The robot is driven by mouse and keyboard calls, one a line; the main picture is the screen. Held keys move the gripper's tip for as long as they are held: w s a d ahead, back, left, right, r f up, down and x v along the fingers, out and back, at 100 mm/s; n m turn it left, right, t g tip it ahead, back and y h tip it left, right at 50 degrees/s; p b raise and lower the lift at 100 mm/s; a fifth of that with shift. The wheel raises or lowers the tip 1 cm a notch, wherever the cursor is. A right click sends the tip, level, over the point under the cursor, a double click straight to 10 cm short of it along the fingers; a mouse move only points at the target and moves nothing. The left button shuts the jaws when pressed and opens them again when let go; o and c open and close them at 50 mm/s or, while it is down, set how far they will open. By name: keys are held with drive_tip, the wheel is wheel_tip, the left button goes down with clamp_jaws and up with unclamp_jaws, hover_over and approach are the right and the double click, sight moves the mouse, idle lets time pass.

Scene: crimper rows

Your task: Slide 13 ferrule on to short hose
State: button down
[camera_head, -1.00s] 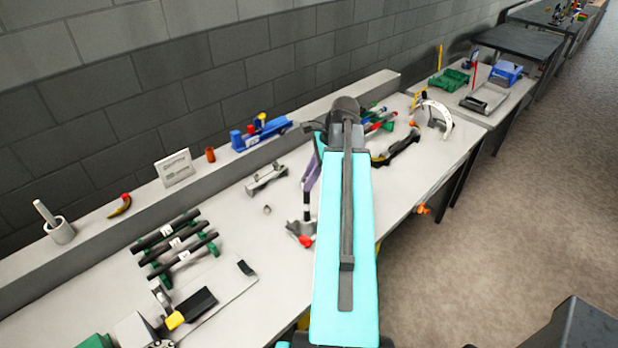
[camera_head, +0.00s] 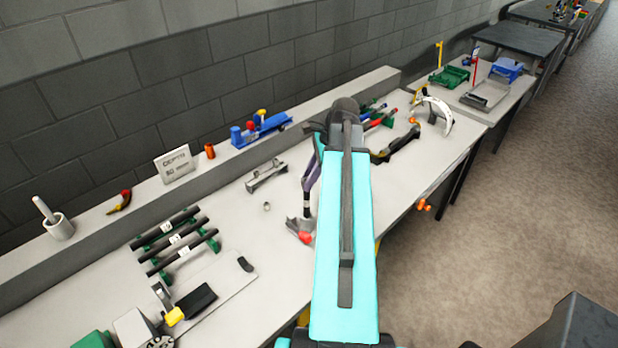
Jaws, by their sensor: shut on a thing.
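Three black hoses (camera_head: 176,240) with white tags lie on green holders at the left of the bench. I cannot read the tags or tell which hose is the short one. A small silver ring (camera_head: 266,206), perhaps a ferrule, sits alone on the bench, left of my gripper. My gripper (camera_head: 301,229) is low over the bench, right of the hoses and the ring, partly hidden by my cyan arm link. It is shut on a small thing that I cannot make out. A red piece shows at its tip; I cannot tell whether it is the held thing.
A grey bracket (camera_head: 266,176) stands behind the ring. A plate with a black and yellow tool (camera_head: 190,304) is at the front left. A sign (camera_head: 174,165) and a blue tool (camera_head: 262,129) stand on the back ledge. Bench between hoses and gripper is mostly clear.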

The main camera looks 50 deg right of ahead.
drive_tip(key=shift+f, duration=0.65)
drive_tip(key=c, duration=1.4)
unclamp_jaws()
drive_tip(key=shift+r, duration=0.1)
drive_tip(key=b+v, duration=0.4)
drive_tip(key=v, duration=0.9)
drive_tip(key=shift+d+r+b, duration=0.15)
drive_tip(key=shift+r+b, duration=0.15)
drive_tip(key=shift+s, duration=0.2)
